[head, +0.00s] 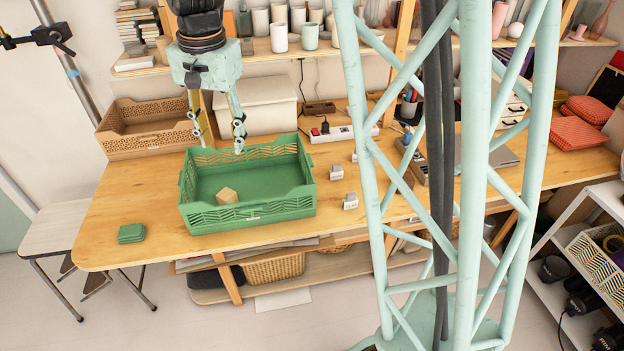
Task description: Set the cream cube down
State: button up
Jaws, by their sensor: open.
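The cream cube (227,196) lies inside the green crate (252,217), on its floor near the front wall. The cube looks turned with a corner toward me. My gripper (220,140) is above the back part of the crate, with its two fingers spread wide and nothing between them. The fingertips are apart from the cube, behind and above it. The crate stands on the wooden table (130,204).
A tan crate (150,141) and a white box (262,106) stand behind the green crate. Green coasters (131,233) lie at the front left. Small grey blocks (350,201) and a power strip (343,133) are to the right. My lattice column hides part of the table.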

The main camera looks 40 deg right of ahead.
jog(key=s+r+n, duration=0.3)
jog(key=s+r, duration=0.6)
jog(key=s, duration=0.2)
jog(key=s+r+n+t, duration=0.1)
jog(key=s+r+n, duration=0.1)
jog(key=s, duration=1.1)
jog(key=s+r+n+t, duration=0.1)
jog(key=s+r+n, duration=0.2)
jog(key=s, duration=1)
jog(key=shift+s+n+t, duration=0.3)
jog(key=shift+n, duration=0.5)
jog(key=shift+w+r, duration=0.1)
